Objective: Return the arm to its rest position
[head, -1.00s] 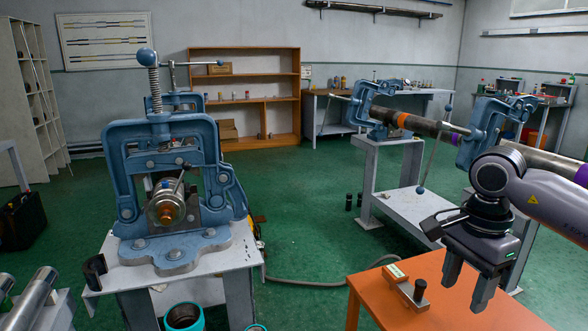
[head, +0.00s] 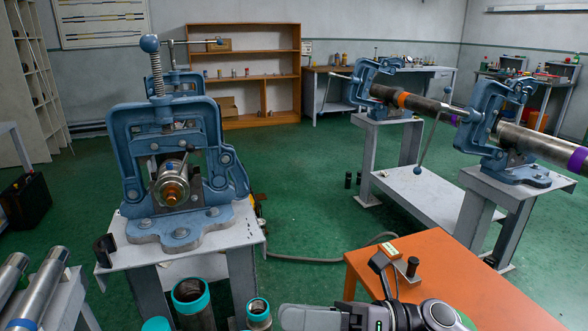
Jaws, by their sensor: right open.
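My right gripper (head: 322,318) shows at the bottom edge of the head view, right of centre, in front of the orange table. Its grey body lies low, and its fingers are not clearly visible. It is open, and nothing shows in it. My left gripper is not in view. A blue pipe vise (head: 178,165) on a grey stand holds a short metal piece with a copper-coloured centre (head: 173,191). At the right, more blue vises hold a long pipe (head: 425,104).
The orange table (head: 465,290) bears a small block with a dark knob (head: 412,268). Teal-rimmed pipes (head: 191,302) stand below the vise stand. Metal pipes (head: 38,290) lie at the lower left. Green floor (head: 315,215) is open in the middle.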

